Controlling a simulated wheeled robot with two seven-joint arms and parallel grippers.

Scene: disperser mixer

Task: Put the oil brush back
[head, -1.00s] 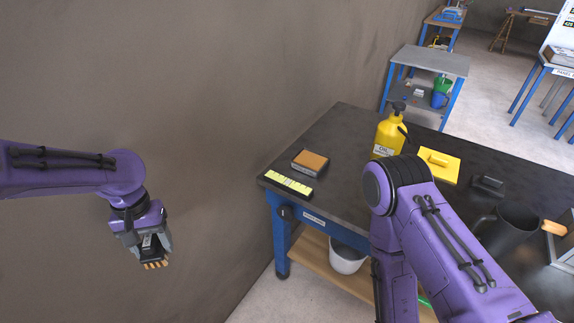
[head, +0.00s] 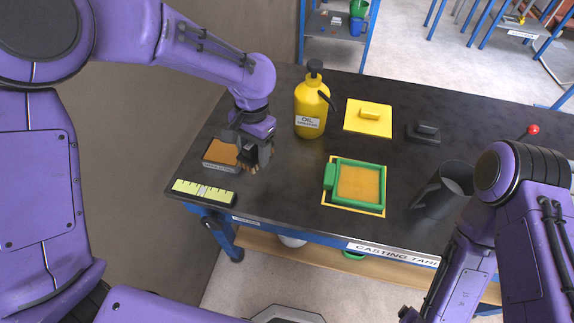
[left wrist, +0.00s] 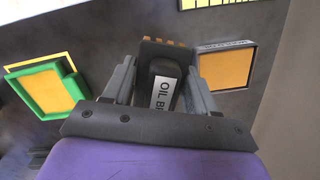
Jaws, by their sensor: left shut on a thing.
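The oil brush (left wrist: 164,84) is a dark block with a white label reading "OIL B…" and tan bristle tufts along its end. My left gripper (left wrist: 160,88) is shut on it, a finger on each side. In the head view, my left gripper (head: 254,156) is over the left end of the black table, with the brush mostly hidden by the fingers. Just left of it is a shallow grey tray with an orange-brown inside (head: 219,152); in the left wrist view this tray (left wrist: 226,70) lies beside the brush. I cannot tell whether they touch. My right gripper is not visible.
A yellow oil bottle (head: 311,104) stands behind the gripper. A green frame (head: 333,179), yellow float (head: 368,116), dark block (head: 423,133) and dark mug (head: 442,190) are to the right.

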